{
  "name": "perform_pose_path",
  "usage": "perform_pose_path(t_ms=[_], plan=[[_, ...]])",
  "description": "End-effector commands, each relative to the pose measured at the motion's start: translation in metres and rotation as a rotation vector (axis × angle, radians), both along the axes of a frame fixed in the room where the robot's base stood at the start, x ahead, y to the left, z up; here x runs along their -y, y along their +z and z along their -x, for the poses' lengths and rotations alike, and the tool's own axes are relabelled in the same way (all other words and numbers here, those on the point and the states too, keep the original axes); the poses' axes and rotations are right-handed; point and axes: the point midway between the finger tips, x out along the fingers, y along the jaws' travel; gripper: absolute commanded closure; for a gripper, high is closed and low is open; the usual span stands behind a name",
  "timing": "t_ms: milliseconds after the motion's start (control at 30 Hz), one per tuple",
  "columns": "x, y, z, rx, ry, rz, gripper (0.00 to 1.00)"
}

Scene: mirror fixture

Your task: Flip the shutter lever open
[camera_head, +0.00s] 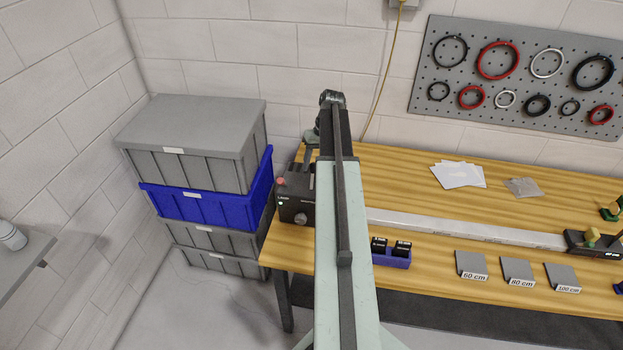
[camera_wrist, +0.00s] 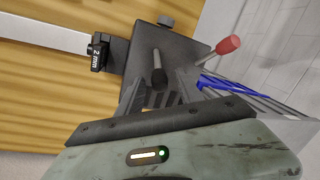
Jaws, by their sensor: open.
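The shutter lever has a red knob on a thin stem (camera_wrist: 228,45) and leans toward the right in the wrist view. It is mounted on a dark box (camera_wrist: 180,48), which stands at the bench's left end in the head view (camera_head: 297,205). There the red knob (camera_head: 281,181) shows at the box's upper left. My gripper (camera_wrist: 170,94) is open and empty at the box, with its dark fingers short of the red knob and apart from it. A dark rod with a rounded end (camera_wrist: 158,75) shows near the fingers. My arm hides most of my gripper in the head view.
A pale rail (camera_head: 470,230) runs right from the box along the wooden bench. A blue holder (camera_head: 392,258) with black pieces sits in front of it. Stacked crates (camera_head: 205,205) stand close left of the box. The black "2 mm" piece (camera_wrist: 98,52) sits on the rail.

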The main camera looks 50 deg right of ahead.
Motion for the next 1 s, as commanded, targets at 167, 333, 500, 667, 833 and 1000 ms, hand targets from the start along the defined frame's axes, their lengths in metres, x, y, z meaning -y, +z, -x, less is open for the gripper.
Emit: perform_pose_path(t_ms=[167, 333, 500, 667, 833, 1000], plan=[[-0.007, -0.041, -0.003, 0.0, -0.001, 0.0, 0.57], [-0.01, -0.054, -0.005, 0.0, -0.001, 0.0, 0.57], [-0.01, -0.051, -0.005, 0.0, -0.002, 0.0, 0.57], [-0.01, -0.051, -0.005, 0.0, -0.002, 0.0, 0.82], [-0.01, -0.051, -0.004, 0.0, -0.003, 0.0, 1.0], [-0.009, -0.051, -0.004, 0.0, -0.003, 0.0, 1.0]])
